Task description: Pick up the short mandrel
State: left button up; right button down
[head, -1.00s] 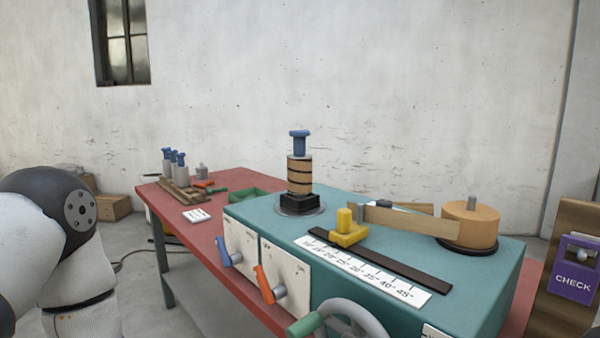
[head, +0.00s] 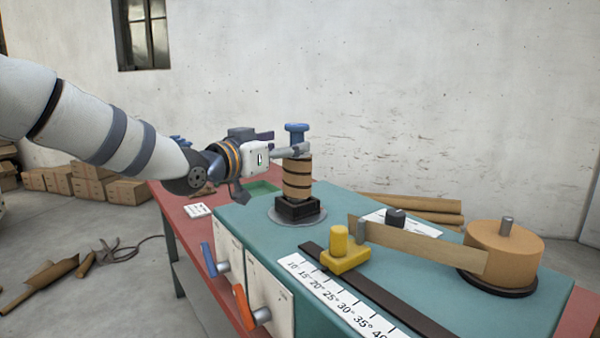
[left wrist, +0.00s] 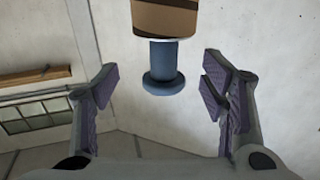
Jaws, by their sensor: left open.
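The mandrel on the winder has a blue flanged top (head: 297,133) and stands upright on a black base (head: 297,208). A brown striped tube (head: 298,178) is wound around its lower part. My left gripper (head: 287,148) is level with the blue neck, from the left. In the left wrist view, the open fingers (left wrist: 161,92) stand on both sides of the blue flanged top (left wrist: 160,82), with gaps visible on both sides. The striped tube (left wrist: 167,18) shows beyond it. My gripper and arm hide the back left of the table. My right gripper is out of view.
The teal winder top (head: 420,285) carries a yellow block (head: 343,256), an angle scale (head: 325,295) and a brown tape roll (head: 503,250) with tape running left. Blue (head: 208,260) and orange (head: 243,306) levers are on its front. Tubes (head: 410,207) lie behind.

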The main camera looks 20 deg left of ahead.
aim_at(293, 137)
pick_arm(q)
jog(key=x, duration=0.5)
jog(key=shift+w+a+r, duration=0.1)
jog(key=shift+w+r, duration=0.2)
jog(key=shift+w, duration=0.05)
jog(key=shift+s+r, duration=0.1)
jog(key=shift+r, duration=0.05)
jog(key=shift+c, duration=0.2)
grip_shut()
